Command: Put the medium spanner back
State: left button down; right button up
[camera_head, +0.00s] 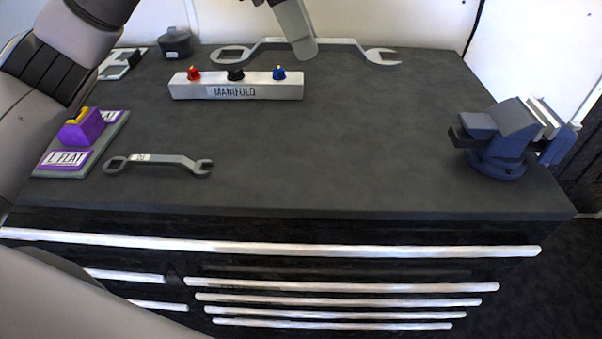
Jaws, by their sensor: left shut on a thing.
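My left gripper (303,48) comes down from the top edge and is shut on a long grey spanner, which I take to be the medium spanner (345,43). The spanner lies across the view at the back of the worktop, its ring end left and open jaw right. The gripper covers part of its shank. I cannot tell whether it touches the worktop. A shorter grey spanner (158,159) with a white label lies at the front left. My right gripper is not in view.
The dark worktop (370,150) is clear in the middle. A white manifold block (240,92) with red, black and blue knobs stands below the held spanner. A blue vise (505,138) is at right. A purple part on a labelled plate (92,143) and a dark box (176,45) are at left.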

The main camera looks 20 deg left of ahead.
pick_arm(q)
notch_tip(320, 180, down, 20)
jog(key=shift+p, duration=0.35)
jog(key=shift+f, duration=0.1)
jog(key=c, duration=1.5)
grip_release()
jog(key=shift+f, duration=0.1)
jog(key=o, duration=0.4)
jog(key=shift+o, duration=0.2)
jog(key=shift+s, duration=0.1)
jog(key=shift+r, duration=0.2)
jog(key=shift+r, duration=0.2)
jog(key=v, duration=1.1)
jog(key=shift+a+r+b, duration=0.2)
jog(key=shift+r+b, duration=0.1)
jog(key=shift+b, duration=0.1)
